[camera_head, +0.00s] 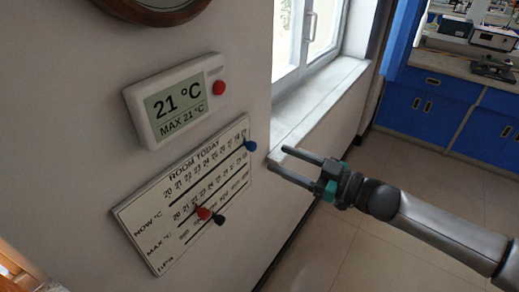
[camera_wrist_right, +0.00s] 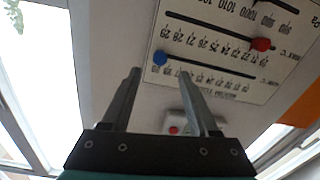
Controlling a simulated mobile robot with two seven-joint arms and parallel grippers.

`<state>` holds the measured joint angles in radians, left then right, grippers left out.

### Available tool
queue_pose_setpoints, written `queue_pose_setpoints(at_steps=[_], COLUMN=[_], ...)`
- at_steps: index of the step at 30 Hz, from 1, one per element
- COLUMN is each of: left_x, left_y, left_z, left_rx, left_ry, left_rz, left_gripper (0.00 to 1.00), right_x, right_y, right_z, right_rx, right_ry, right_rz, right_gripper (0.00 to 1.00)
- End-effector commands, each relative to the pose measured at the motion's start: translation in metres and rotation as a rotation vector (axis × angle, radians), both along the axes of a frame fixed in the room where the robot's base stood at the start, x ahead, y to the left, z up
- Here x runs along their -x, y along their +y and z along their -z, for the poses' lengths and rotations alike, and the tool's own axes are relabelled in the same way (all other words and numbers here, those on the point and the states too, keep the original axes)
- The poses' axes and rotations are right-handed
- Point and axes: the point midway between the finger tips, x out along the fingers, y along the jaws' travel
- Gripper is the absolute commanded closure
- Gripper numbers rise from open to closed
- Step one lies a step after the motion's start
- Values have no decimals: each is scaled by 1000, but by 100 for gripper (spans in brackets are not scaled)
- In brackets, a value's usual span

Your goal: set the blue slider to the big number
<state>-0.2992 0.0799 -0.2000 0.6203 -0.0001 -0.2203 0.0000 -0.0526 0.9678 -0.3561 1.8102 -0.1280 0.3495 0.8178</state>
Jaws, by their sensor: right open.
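The wall thermometer (camera_head: 172,108) reads 21 °C in big digits, with MAX 21 °C in smaller print below. Under it hangs the ROOM TODAY board (camera_head: 150,215) with number rows and slots. The blue slider (camera_head: 250,145) is at the right, high-number end of the top NOW row; it also shows in the right wrist view (camera_wrist_right: 160,57). My right gripper (camera_head: 278,158) is open and empty, to the right of the blue slider and apart from it. In the right wrist view the fingertips (camera_wrist_right: 160,74) point toward the blue slider. My left gripper is not in view.
A red slider (camera_head: 203,212) and a dark slider (camera_head: 219,219) sit on lower rows of the board. The thermometer has a red button (camera_head: 219,87). A window sill (camera_head: 320,110) juts out close behind my right gripper. Blue cabinets (camera_head: 425,110) stand farther back.

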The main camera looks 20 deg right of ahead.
Motion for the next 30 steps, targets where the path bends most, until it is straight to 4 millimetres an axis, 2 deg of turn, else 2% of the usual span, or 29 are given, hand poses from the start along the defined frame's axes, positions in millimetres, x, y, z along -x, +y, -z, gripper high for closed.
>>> queue_pose_setpoints(at_steps=[15, 21, 30], left_x=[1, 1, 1], left_y=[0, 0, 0], left_z=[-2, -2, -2], left_rx=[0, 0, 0], left_ry=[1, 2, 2], left_rz=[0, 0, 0], left_gripper=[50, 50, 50], right_x=[-45, -53, -54], right_y=[37, 44, 46], right_z=[-1, 0, 0], right_rx=[-1, -1, 0], right_ry=[-2, 1, 1], right_rz=[2, 0, 1], right_gripper=[39, 39, 39])
